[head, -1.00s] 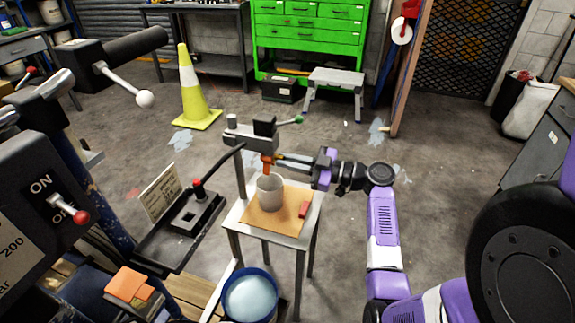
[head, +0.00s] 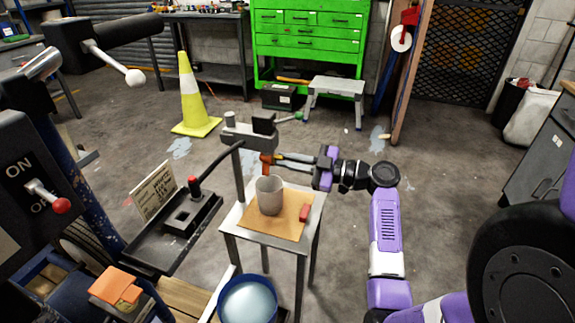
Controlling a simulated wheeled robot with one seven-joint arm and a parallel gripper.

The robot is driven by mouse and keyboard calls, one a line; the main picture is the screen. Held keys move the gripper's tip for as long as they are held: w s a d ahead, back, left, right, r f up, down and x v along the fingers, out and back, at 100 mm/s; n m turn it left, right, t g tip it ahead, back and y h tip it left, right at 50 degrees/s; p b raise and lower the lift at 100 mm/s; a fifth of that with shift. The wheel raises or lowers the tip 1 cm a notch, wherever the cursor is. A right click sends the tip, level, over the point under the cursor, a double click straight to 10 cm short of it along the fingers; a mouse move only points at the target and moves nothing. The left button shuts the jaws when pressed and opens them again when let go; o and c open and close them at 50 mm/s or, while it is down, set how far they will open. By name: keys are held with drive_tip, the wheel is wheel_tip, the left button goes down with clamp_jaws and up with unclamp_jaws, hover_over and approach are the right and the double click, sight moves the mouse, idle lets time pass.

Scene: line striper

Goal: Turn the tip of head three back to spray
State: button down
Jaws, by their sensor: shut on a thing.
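A spray head (head: 248,134) sits on an upright post above a small metal stand. Its orange tip (head: 265,163) points down over a grey cup (head: 269,195). My gripper (head: 276,160) reaches in from the right at the tip's height, with its fingers shut on the orange tip. The fingertips are small in the picture, and the tip's exact turn is hard to make out. I cannot read a number on the head.
The stand (head: 292,247) carries a brown board and a small red block (head: 305,212). A black tray (head: 170,238) with a red-topped lever is left. A blue-rimmed bucket (head: 247,302) stands in front. A yellow cone (head: 190,95) and step stool (head: 335,92) stand behind.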

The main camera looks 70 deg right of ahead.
drive_tip(key=shift+w+a+n+b, duration=0.1)
drive_tip(key=shift+n+b, duration=1.5)
drive_tip(key=shift+b, duration=1.45)
drive_tip(key=shift+f+b, duration=0.1)
drive_tip(key=shift+b, duration=0.4)
drive_tip(key=shift+n+b, duration=1.9)
drive_tip(key=shift+b, duration=1.85)
drive_tip(key=shift+n+b, duration=1.5)
drive_tip(key=shift+b, duration=1.5)
drive_tip(key=shift+n+b, duration=1.1)
drive_tip(key=shift+b, duration=1.05)
drive_tip(key=shift+n+b, duration=0.7)
drive_tip(key=shift+b, duration=0.5)
drive_tip(key=n, duration=0.7)
drive_tip(key=shift+w+n, duration=0.1)
drive_tip(key=shift+n, duration=0.3)
